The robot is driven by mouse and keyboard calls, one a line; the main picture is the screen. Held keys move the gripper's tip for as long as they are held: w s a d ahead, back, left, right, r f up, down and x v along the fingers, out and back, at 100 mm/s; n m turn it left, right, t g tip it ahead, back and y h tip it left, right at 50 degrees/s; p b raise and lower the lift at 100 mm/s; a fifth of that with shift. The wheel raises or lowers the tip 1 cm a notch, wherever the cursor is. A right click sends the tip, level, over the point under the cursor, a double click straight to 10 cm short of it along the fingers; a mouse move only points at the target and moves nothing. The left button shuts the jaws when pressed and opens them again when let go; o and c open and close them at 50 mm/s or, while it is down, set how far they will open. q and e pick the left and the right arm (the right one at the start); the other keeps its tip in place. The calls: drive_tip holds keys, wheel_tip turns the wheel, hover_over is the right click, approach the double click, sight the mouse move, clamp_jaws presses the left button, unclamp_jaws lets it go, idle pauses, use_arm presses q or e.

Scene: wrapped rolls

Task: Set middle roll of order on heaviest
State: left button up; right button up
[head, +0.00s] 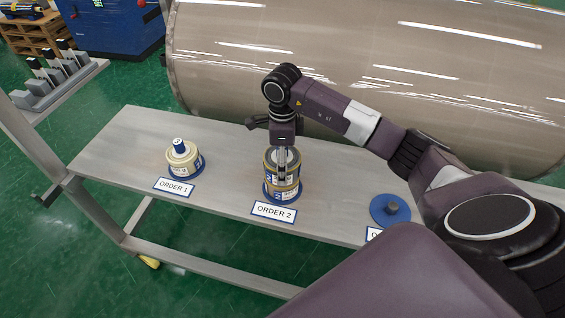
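A cream roll (182,158) sits on a blue base behind the ORDER 1 label (174,187), with a blue-and-white piece sticking up from its centre. At the ORDER 2 label (273,212), a stack of tan wrapped rolls (284,190) stands upright on a blue base. My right gripper (282,172) points down at the top of this stack, with its narrow fingers at the top roll's middle. Its fingertips are partly hidden, so I cannot tell whether it grips. My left gripper is out of view.
The grey table (225,200) is clear between the bases. A large shiny cylinder (380,80) lies close behind it. A side shelf (60,85) with grey holders is at the left. My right arm hides part of the table's right end and the third label.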

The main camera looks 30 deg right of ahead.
drive_tip(key=o, duration=1.4)
wheel_tip(320, 180, up, 12)
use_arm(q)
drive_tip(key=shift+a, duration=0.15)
